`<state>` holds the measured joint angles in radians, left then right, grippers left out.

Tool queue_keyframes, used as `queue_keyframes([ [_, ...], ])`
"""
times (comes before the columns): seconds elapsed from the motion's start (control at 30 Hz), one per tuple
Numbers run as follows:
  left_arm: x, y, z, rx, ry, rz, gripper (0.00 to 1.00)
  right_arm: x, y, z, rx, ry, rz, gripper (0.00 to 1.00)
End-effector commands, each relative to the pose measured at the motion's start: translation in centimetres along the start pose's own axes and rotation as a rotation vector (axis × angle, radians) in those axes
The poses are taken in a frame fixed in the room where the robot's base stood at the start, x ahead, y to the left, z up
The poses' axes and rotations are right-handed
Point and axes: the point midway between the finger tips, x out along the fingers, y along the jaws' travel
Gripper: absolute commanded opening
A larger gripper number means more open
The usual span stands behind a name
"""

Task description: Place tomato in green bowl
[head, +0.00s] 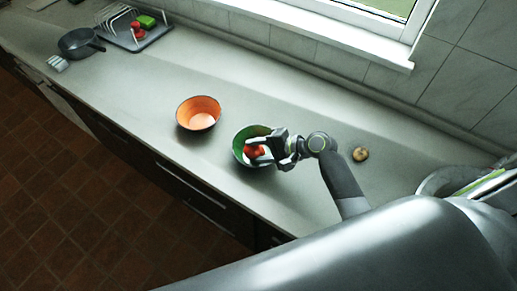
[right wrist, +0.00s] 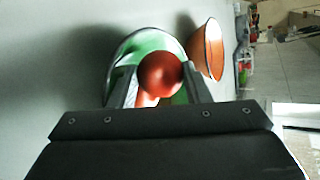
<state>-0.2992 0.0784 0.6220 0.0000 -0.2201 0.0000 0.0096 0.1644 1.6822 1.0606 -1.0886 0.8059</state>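The tomato (head: 255,151) is red and round, and shows within the rim of the green bowl (head: 242,133) on the counter. My right gripper (head: 259,150) is over the bowl, with its fingers on either side of the tomato. In the right wrist view the tomato (right wrist: 160,74) fills the gap between the two fingers, which appear to press on it. The green bowl (right wrist: 145,44) is behind it in that view. I cannot tell whether the tomato touches the bowl's bottom. My left gripper is not in view.
An orange bowl (head: 199,113) stands left of the green bowl. A small brownish round item (head: 360,154) lies to the right. A dark pan (head: 77,42) and a grey dish rack (head: 125,39) are at the far left. The counter between the pan and orange bowl is clear.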

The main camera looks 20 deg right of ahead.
Motion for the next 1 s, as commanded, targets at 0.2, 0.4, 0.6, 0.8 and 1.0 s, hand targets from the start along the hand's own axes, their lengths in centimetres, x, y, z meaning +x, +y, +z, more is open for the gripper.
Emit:
queue_keyframes([
  [0.2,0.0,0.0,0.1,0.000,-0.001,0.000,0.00,0.0,0.1,0.0,0.001,0.000,0.003,0.52],
  [0.4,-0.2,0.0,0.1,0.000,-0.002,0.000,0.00,-0.2,-0.1,0.1,0.001,0.000,0.003,0.52],
  [0.6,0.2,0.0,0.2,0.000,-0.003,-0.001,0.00,-2.2,-0.1,0.0,-0.001,0.003,0.005,0.52],
  [0.8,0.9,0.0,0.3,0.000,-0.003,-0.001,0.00,-6.2,-0.1,0.0,-0.004,0.003,0.007,0.52],
  [1.0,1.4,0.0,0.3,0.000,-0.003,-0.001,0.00,-9.4,-0.2,0.1,-0.003,0.002,0.006,0.52],
])
